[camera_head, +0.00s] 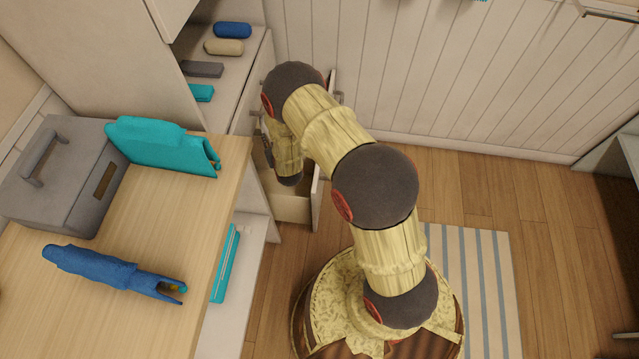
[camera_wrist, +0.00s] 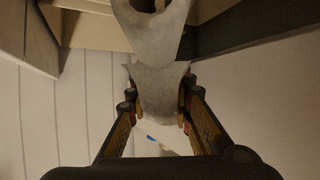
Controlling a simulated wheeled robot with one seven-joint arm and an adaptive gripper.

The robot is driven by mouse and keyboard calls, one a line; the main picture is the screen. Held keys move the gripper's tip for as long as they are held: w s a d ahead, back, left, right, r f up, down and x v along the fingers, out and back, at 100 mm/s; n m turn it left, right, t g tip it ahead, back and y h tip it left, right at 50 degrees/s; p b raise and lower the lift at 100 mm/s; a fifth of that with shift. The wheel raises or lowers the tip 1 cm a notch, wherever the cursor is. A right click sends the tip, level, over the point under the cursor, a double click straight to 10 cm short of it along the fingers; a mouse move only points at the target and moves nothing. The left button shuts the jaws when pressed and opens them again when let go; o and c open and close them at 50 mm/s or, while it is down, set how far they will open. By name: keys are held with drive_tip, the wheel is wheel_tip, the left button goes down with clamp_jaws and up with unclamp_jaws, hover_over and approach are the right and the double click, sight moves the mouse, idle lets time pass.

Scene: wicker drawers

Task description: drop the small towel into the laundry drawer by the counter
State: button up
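In the wrist view my gripper (camera_wrist: 158,100) has its fingers on both sides of a pale grey-white cloth (camera_wrist: 158,85), the small towel by its look. The fingers press against its sides, and a second pale fold of it rises above. In the head view an open drawer (camera_head: 293,208) with a pale front stands by the counter (camera_head: 232,165), low beside the cabinet. My arm bends down over this drawer. My gripper and the towel are mostly hidden there by the arm, so I cannot tell how far inside the drawer they are.
A grey box (camera_head: 65,185), a teal folded thing (camera_head: 160,147) and a blue one (camera_head: 110,272) lie on the counter. Rolled blue (camera_head: 232,30) and beige (camera_head: 223,47) things sit on the shelf behind. A striped rug (camera_head: 480,285) lies on open floor at right.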

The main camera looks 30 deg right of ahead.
drive_tip(key=o, duration=0.5)
drive_tip(key=shift+d, duration=0.1)
drive_tip(key=shift+c, duration=0.2)
drive_tip(key=shift+s, duration=0.1)
drive_tip(key=v, duration=1.1)
drive_tip(key=shift+s+r, duration=0.2)
drive_tip(key=shift+s, duration=0.15)
